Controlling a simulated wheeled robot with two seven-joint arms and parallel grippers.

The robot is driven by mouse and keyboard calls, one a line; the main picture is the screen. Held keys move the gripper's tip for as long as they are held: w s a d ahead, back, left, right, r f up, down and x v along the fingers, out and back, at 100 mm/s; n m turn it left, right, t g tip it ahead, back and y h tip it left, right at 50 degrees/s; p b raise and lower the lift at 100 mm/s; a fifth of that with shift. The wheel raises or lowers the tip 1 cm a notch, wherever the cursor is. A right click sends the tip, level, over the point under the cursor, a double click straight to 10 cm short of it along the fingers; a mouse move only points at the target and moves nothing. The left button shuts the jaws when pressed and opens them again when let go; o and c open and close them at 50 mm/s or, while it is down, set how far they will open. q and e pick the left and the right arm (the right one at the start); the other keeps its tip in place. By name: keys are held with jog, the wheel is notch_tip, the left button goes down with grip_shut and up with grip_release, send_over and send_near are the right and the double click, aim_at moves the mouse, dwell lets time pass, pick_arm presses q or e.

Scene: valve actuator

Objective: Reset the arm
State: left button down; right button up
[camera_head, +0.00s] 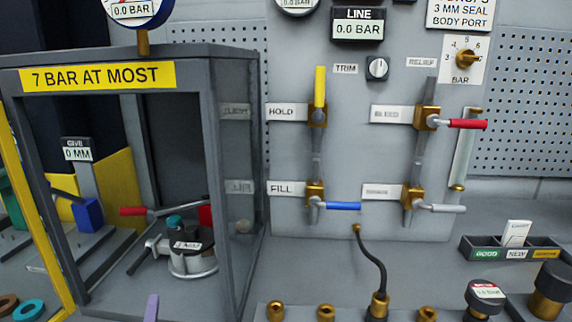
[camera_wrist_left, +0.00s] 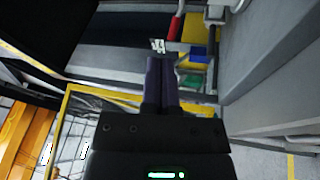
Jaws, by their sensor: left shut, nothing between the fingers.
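The valve panel (camera_head: 345,150) carries several levers. The yellow HOLD lever (camera_head: 320,87) points up, the blue FILL lever (camera_head: 343,206) points right, the red BLEED lever (camera_head: 468,124) points right, and a grey lever (camera_head: 440,208) points right. I cannot tell which arm the task means. My left gripper (camera_head: 152,306) shows only as a purple fingertip at the bottom of the head view, in front of the cabinet. In the left wrist view the left gripper (camera_wrist_left: 160,62) has its two purple fingers together, empty. My right gripper is not in view.
A grey cabinet (camera_head: 215,70) marked 7 BAR AT MOST holds a metal valve body (camera_head: 192,258) and a red-handled lever (camera_head: 135,211). A black hose (camera_head: 378,262) rises from the bench fittings. A sorting tray (camera_head: 482,253) stands at right.

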pick_arm(q)
jog(key=s+d+f+m+g+h, duration=1.05)
jog(key=s+d+m, duration=0.3)
jog(key=m, duration=0.45)
jog(key=s+a+f+m+g+y, duration=0.1)
jog(key=s+a+f+g+y, duration=0.2)
jog(key=s, duration=0.4)
jog(key=s+a+f+m+g+y, duration=0.1)
jog(key=s+a+g+y, duration=0.25)
jog(key=s, duration=0.25)
jog(key=s+f+g, duration=0.1)
jog(key=s+f, duration=0.1)
jog(key=f, duration=0.7)
jog(key=s+f+g, duration=0.1)
jog(key=s+f, duration=0.1)
jog(key=f, duration=0.7)
jog(key=s+a+f+g, duration=0.1)
jog(key=s+a+f, duration=0.1)
jog(key=s+f, duration=0.7)
jog(key=s, duration=0.3)
jog(key=shift+s+a+f+m, duration=0.2)
jog(key=shift+a+f+m, duration=0.1)
jog(key=shift+m, duration=0.1)
